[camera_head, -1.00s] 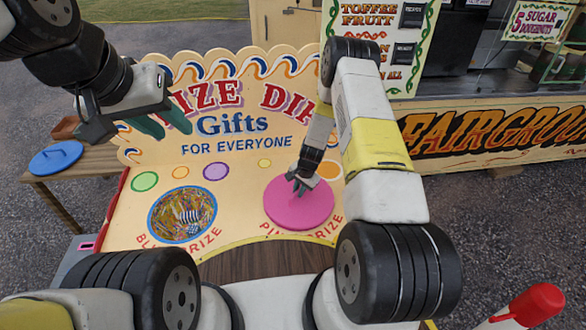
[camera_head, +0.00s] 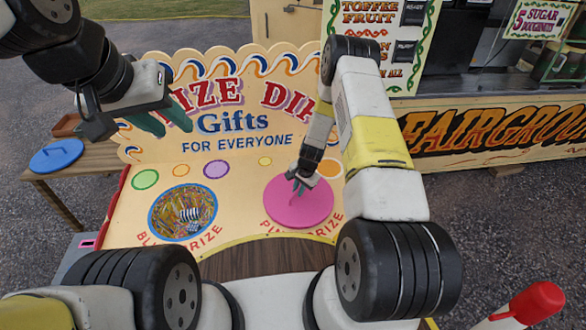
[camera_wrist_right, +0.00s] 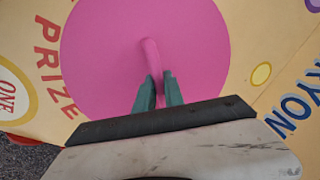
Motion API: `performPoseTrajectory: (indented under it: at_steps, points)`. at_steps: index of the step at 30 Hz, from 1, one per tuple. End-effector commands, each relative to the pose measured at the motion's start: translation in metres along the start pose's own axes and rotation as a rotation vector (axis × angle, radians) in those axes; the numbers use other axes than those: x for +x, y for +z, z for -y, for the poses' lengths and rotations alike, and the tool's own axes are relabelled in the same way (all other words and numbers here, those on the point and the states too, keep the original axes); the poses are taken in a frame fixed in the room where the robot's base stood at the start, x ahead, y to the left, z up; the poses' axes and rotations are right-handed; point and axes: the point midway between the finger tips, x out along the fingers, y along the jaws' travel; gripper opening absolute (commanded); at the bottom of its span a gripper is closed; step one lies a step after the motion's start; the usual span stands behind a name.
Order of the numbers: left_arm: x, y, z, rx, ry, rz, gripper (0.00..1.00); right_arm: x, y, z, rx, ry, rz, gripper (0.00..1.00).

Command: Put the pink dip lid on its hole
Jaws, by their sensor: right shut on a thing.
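The pink dip lid (camera_head: 312,213) is a round disc at the right of the prize-dip counter, over the spot marked PINK PRIZE. In the right wrist view the pink lid (camera_wrist_right: 100,60) fills the middle, with a raised pink handle (camera_wrist_right: 150,52). My right gripper (camera_head: 299,188) is shut on this handle; its green fingers (camera_wrist_right: 158,90) sit either side of it. The hole under the lid is hidden, and I cannot tell whether the lid is fully seated. My left gripper (camera_head: 155,123) is empty, its green fingers apart, in front of the sign at the left.
The blue hole (camera_head: 183,213) at the left of the counter is uncovered and shows striped contents. A blue lid (camera_head: 56,156) lies on a wooden side table (camera_head: 100,160). The tall sign board (camera_head: 240,125) stands behind the counter. A red-topped post (camera_head: 535,303) is at the lower right.

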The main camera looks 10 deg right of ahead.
Motion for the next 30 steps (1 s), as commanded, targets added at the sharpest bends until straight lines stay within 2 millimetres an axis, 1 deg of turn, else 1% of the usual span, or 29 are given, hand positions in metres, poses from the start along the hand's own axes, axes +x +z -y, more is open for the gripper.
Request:
performPoseTrajectory:
  at_steps: [13, 22, 23, 24, 26, 27, 30]
  points:
    - [0.0, 0.0, 0.0, 0.0, 0.0, 0.0, 0.36, 0.0086, -0.0007, -0.0012, 0.0, -0.001, -0.001, 0.0]
    - [0.0, 0.0, 0.0, 0.0, 0.0, 0.0, 0.36, 0.0099, -0.0006, -0.0014, 0.0, -0.001, -0.001, 0.0]
    - [0.0, 0.0, 0.0, 0.0, 0.0, 0.0, 0.36, 0.0099, -0.0006, -0.0014, 0.0, -0.001, -0.001, 0.15]
    - [0.0, 0.0, 0.0, 0.0, 0.0, 0.0, 0.36, 0.0099, -0.0005, -0.0014, 0.0, -0.001, -0.001, 0.23]
    - [0.0, 0.0, 0.0, 0.0, 0.0, 0.0, 0.36, 0.0099, -0.0005, -0.0015, 0.0, -0.001, -0.001, 0.35]
    - [0.0, 0.0, 0.0, 0.0, 0.0, 0.0, 0.36, 0.0099, -0.0004, -0.0015, 0.0, -0.001, -0.001, 0.39]
    - [0.0, 0.0, 0.0, 0.0, 0.0, 0.0, 0.36, 0.01, -0.0003, -0.0017, 0.0, -0.001, -0.001, 0.39]
